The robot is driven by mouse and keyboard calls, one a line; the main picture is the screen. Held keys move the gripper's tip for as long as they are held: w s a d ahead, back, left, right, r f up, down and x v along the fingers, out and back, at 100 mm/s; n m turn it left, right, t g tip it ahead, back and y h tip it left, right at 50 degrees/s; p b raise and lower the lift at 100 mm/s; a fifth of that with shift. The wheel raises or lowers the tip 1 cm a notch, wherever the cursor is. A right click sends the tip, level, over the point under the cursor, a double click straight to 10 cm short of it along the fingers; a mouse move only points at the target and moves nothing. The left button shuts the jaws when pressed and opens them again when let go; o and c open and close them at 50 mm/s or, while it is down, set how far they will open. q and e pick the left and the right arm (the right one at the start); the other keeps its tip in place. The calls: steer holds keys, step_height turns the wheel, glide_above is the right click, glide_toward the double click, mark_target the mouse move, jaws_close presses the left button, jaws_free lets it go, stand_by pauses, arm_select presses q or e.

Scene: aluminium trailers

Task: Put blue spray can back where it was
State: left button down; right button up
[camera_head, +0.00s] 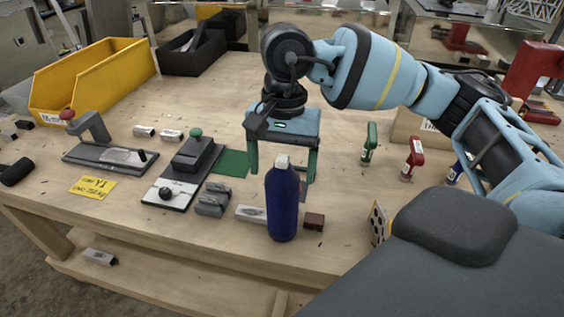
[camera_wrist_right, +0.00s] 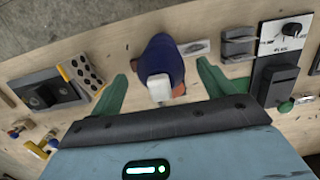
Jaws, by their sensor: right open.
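A blue spray can (camera_head: 283,208) with a pale cap stands upright near the front edge of the wooden table. My right gripper (camera_head: 282,176) is open, pointing down above and behind the can in the head view. In the right wrist view the can (camera_wrist_right: 165,52) shows between the spread green fingers of the right gripper (camera_wrist_right: 161,72), its cap towards the camera. I see no grip on it; whether a finger touches it, I cannot tell. My left gripper is not in view.
Right of the can are a small dark red block (camera_head: 314,221) and a holed plate (camera_head: 378,223). Left are metal blocks (camera_head: 212,200) and a clamp fixture (camera_head: 180,180). Green (camera_head: 369,145) and red (camera_head: 412,158) small bottles stand behind right. A yellow bin (camera_head: 95,75) sits back left.

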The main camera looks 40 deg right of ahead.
steer(key=shift+r, duration=0.25)
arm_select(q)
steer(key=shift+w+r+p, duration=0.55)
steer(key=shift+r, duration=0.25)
arm_select(e)
step_height(320, 180, up, 13)
steer(key=w+d, duration=0.1)
steer(key=shift+f, duration=0.15)
